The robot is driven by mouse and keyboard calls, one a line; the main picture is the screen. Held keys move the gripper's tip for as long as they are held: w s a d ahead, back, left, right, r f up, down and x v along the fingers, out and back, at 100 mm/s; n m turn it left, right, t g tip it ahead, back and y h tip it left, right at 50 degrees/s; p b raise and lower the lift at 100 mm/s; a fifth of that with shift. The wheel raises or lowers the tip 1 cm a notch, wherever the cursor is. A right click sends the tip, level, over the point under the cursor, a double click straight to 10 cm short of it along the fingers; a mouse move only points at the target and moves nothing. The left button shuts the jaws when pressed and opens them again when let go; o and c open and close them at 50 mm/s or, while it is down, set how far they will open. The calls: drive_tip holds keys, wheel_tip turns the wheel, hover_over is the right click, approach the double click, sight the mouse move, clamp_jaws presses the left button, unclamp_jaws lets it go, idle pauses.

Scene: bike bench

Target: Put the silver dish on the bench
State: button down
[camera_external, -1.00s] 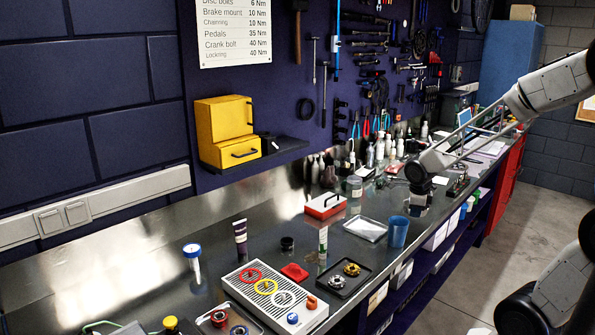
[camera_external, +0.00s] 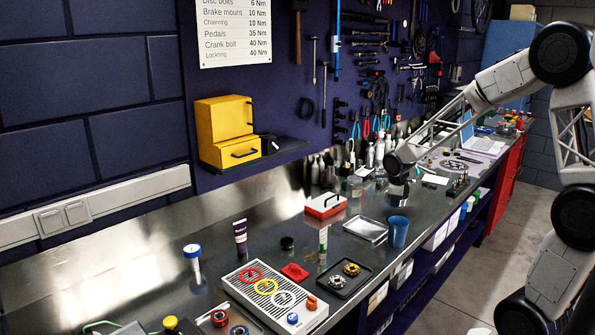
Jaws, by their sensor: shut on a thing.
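A shallow, square silver dish (camera_external: 365,230) lies on the metal bench (camera_external: 305,218), left of a blue cup (camera_external: 397,231). My gripper (camera_external: 397,201) hangs above the bench, behind the blue cup and to the upper right of this dish. It appears apart from the dish. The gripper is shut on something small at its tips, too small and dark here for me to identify. The arm reaches in from the right.
A black tray (camera_external: 344,279) with round parts lies nearer. Bottles stand behind, along the tool wall. Some bare bench lies around the dish.

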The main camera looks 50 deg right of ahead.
drive_tip(key=shift+w, duration=0.1)
idle(0.3)
drive_tip(key=shift+a+x, duration=0.15)
drive_tip(key=shift+x, duration=0.7)
drive_tip(key=shift+a+x, duration=0.2)
drive_tip(key=shift+x, duration=0.65)
drive_tip(key=shift+d+f, duration=0.1)
drive_tip(key=shift+f, duration=0.1)
drive_tip(key=c, duration=1.2)
unclamp_jaws()
drive_tip(key=shift+r, duration=0.15)
drive_tip(key=shift+v, duration=6)
